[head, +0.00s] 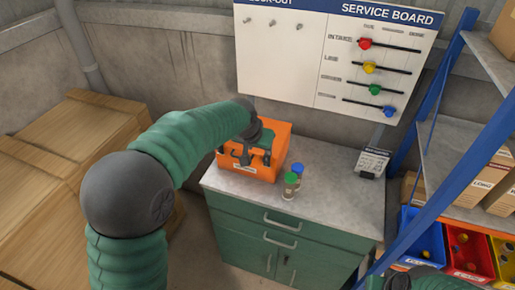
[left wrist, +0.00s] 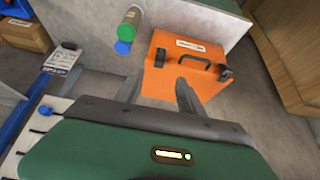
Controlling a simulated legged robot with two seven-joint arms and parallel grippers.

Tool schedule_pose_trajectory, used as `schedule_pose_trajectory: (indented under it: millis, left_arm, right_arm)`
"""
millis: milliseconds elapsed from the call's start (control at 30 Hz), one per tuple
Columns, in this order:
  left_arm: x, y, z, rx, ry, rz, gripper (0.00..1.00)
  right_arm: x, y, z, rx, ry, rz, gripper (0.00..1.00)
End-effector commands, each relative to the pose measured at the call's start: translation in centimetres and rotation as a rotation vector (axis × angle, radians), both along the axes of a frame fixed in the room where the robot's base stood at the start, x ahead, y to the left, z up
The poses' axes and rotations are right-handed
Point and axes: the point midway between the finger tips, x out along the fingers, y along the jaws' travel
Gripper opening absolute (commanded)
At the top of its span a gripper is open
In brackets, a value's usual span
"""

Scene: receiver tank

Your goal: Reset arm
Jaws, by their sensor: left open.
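My left arm, in a green ribbed sleeve, reaches in from the left in the head view. Its gripper (head: 246,155) is at the orange box (head: 263,168) on the cabinet top and hides part of it. In the left wrist view, the gripper's dark fingers (left wrist: 158,92) are apart, with nothing seen held between them. The orange box (left wrist: 170,80) lies beyond them, with its black handle and latches in view. I cannot tell whether a finger touches the box. A dark and green part of my right arm (head: 415,278) shows at the bottom edge; its jaws are unclear.
A green-capped jar (head: 290,187) and a blue-capped jar (head: 297,171) stand right of the box on the grey cabinet top (head: 338,192). A service board (head: 335,55) hangs behind. Wooden crates (head: 75,150) stand left, and a blue-framed shelf (head: 437,90) with bins stands right.

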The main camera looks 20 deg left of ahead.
Motion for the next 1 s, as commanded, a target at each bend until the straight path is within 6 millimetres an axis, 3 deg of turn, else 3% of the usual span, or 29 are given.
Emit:
schedule_pose_trajectory:
  millis: [233, 633, 733, 867, 1000]
  left_arm:
    - [-1.4, 0.0, 2.3, 0.0, 0.003, 0.001, 0.45]
    - [-1.5, 0.0, 2.4, 0.0, 0.002, 0.001, 0.45]
    - [-2.4, 0.0, 1.3, 0.0, 0.016, 0.001, 0.45]
    - [-8.0, 0.0, -4.0, 0.005, 0.092, 0.005, 0.45]
    - [-17.2, 0.2, -10.8, 0.007, 0.197, 0.017, 0.45]
  right_arm:
    - [0.0, 0.0, -0.6, 0.0, 0.0, 0.0, 0.18]
    - [0.0, 0.0, -0.5, 0.0, 0.0, 0.0, 0.18]
    - [0.0, 0.0, -0.8, 0.0, 0.0, 0.0, 0.18]
    - [0.0, 0.0, -2.0, 0.0, 0.0, 0.0, 0.18]
    - [0.0, 0.0, -3.3, 0.0, 0.0, 0.0, 0.18]
